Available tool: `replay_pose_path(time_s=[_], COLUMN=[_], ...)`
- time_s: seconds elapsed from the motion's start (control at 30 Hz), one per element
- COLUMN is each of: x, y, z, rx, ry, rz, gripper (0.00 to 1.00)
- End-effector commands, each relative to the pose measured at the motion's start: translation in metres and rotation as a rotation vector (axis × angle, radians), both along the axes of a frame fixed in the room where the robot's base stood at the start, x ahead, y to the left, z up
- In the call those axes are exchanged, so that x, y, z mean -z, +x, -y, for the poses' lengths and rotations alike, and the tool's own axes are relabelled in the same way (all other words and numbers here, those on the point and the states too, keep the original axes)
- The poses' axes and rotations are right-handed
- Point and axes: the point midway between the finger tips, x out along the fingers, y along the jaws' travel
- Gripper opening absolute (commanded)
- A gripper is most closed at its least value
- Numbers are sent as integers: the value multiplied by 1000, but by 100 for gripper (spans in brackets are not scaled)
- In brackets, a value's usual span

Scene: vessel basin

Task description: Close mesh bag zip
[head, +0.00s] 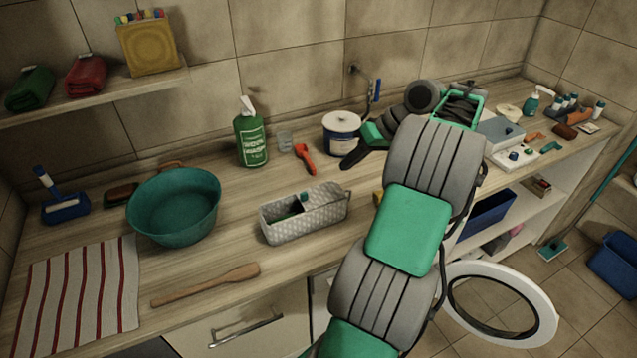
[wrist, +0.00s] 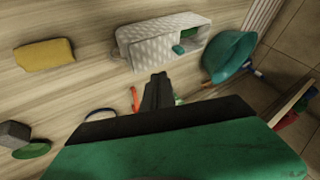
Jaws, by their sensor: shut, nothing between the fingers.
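The pale grey mesh bag (head: 325,212) lies on the wooden counter, with a textured pattern. In the head view its top is open on the left part and covered on the right part. A small teal piece (head: 304,197), apparently the zip pull, sits where the opening begins. The bag also shows in the wrist view (wrist: 140,46), with the teal piece (wrist: 178,49) beside the dark opening; something green shows inside. My gripper (head: 350,162) is shut and empty, behind and above the bag's right end. Its dark fingers (wrist: 158,80) appear near the bag in the wrist view, apparently apart from it.
A teal basin (head: 175,205) stands left of the bag, and a wooden spoon (head: 205,286) lies in front. A yellow sponge (wrist: 45,55) lies beyond the bag's right end.

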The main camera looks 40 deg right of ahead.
Motion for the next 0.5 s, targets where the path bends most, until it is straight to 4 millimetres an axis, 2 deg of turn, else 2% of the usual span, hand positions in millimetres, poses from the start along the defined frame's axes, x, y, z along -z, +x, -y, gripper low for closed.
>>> replay_pose_path(time_s=[0.03, 0.13, 0.5], x=[3, 11, 68], y=[-8, -11, 20], z=[8, 10, -13], rx=[2, 0, -3], ry=[5, 6, 4], rz=[6, 10, 10], gripper=[0, 0, 0])
